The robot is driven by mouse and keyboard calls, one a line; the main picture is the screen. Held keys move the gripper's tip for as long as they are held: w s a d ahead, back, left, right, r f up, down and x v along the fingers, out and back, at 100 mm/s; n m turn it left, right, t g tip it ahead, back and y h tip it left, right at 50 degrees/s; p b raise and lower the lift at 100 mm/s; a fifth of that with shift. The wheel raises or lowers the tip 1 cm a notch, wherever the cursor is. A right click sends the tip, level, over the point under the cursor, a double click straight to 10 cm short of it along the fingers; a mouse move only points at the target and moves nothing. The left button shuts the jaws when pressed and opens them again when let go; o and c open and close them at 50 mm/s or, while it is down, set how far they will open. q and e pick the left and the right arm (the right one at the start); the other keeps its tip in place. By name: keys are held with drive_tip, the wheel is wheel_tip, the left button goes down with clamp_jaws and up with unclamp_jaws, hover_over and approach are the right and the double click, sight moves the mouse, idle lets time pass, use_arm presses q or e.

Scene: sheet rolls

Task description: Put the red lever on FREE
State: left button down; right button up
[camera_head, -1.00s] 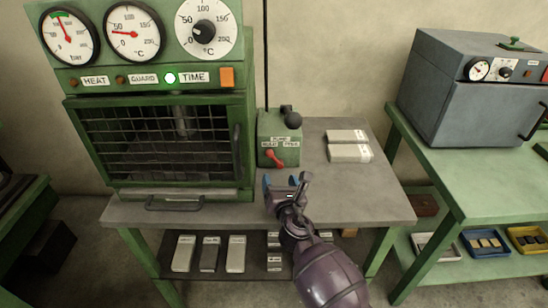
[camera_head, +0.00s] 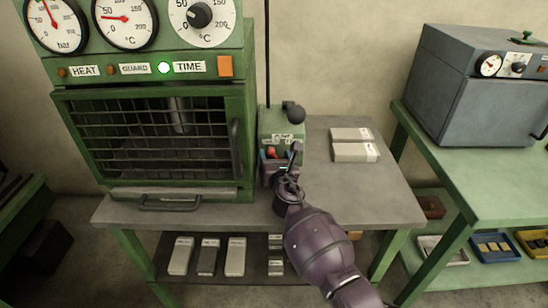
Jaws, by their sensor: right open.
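The red lever (camera_head: 273,153) is on the front of a small green box (camera_head: 281,126) on the grey table, right of the green press. Only part of the lever shows, and the lower label on the box is mostly covered, so I cannot read the lever's position. My right gripper (camera_head: 277,158) is open, with its fingers at the lever in this view. I cannot tell whether they touch it. My left gripper is not in view.
The green press (camera_head: 150,140) with gauges and a barred guard stands left of the box. A black-knobbed handle (camera_head: 295,113) rises from the box. Two pale packs (camera_head: 353,143) lie on the grey table (camera_head: 320,190) to the right. A grey oven (camera_head: 460,95) stands on the green table.

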drive_tip(key=shift+w+a, duration=0.1)
drive_tip(key=shift+w, duration=0.25)
